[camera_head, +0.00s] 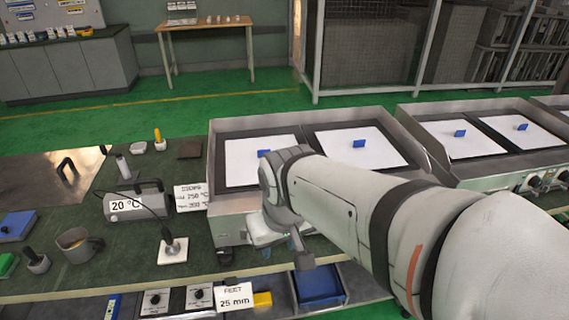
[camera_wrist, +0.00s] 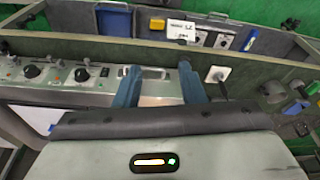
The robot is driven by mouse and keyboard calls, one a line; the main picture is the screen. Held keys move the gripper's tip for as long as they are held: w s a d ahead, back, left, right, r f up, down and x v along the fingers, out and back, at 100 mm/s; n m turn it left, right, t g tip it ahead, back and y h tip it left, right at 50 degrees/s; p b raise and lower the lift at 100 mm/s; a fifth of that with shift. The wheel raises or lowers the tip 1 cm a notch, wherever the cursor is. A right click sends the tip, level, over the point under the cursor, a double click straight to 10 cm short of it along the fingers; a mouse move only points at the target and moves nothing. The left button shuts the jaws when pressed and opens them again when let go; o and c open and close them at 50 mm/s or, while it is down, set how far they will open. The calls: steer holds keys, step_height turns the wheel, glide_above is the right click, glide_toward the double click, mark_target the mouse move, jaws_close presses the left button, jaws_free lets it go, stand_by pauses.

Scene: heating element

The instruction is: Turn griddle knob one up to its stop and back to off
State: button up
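My gripper (camera_wrist: 161,80) shows two blue fingers spread apart with nothing between them. Beyond them in the wrist view is the metal front panel (camera_wrist: 108,92) of a griddle. Two dark round knobs, one (camera_wrist: 81,75) nearer and one (camera_wrist: 32,71) farther, sit on the panel left of the fingers, apart from them. Which is knob one cannot be read. In the head view the griddle (camera_head: 224,206) has two white plates, and my arm hides most of its front. My gripper there (camera_head: 303,258) is low before the griddle, its fingers partly hidden.
A second griddle (camera_head: 477,178) with front knobs stands at the right. A 20 °C meter (camera_head: 140,207), a sensor plate (camera_head: 173,251), a mug (camera_head: 78,243) and a sign (camera_head: 192,197) stand on the left bench. A lower shelf holds a blue bin (camera_head: 319,288).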

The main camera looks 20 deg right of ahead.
steer(key=shift+s+a, duration=0.1)
steer(key=shift+o, duration=1)
steer(key=shift+f, duration=0.15)
steer(key=o, duration=0.4)
steer(key=w+d+f+t+h+b, duration=0.1)
steer(key=w+d+f+b, duration=0.2)
steer(key=w+d+f+t+b, duration=0.1)
steer(key=w+d+f+b, duration=0.2)
steer(key=w+d+f+n+t+h+b, duration=0.1)
steer(key=w+d+f+b, duration=0.2)
steer(key=d, duration=0.1)
steer(key=shift+w+h, duration=0.15)
steer(key=shift+h, duration=0.15)
steer(key=w+d+f+n+t+h+b, duration=0.1)
steer(key=w+d+f+t+b, duration=0.15)
steer(key=d+f+b, duration=0.2)
steer(key=w+d+f+n+t+h+b, duration=0.1)
steer(key=w+d+f+n+t+b, duration=0.1)
steer(key=w+d+f+b, duration=0.3)
steer(key=s+d+f+n+t+y+b, duration=0.35)
steer(key=d+f+n+t+b, duration=0.35)
steer(key=d+f+b, duration=0.5)
steer(key=shift+m+t, duration=0.3)
steer(key=shift+t, duration=0.15)
steer(key=w, duration=0.2)
steer(key=w+r+b, duration=0.1)
steer(key=w, duration=0.1)
steer(key=w+a+r+b, duration=0.1)
steer(key=w, duration=0.1)
steer(key=shift+w, duration=0.4)
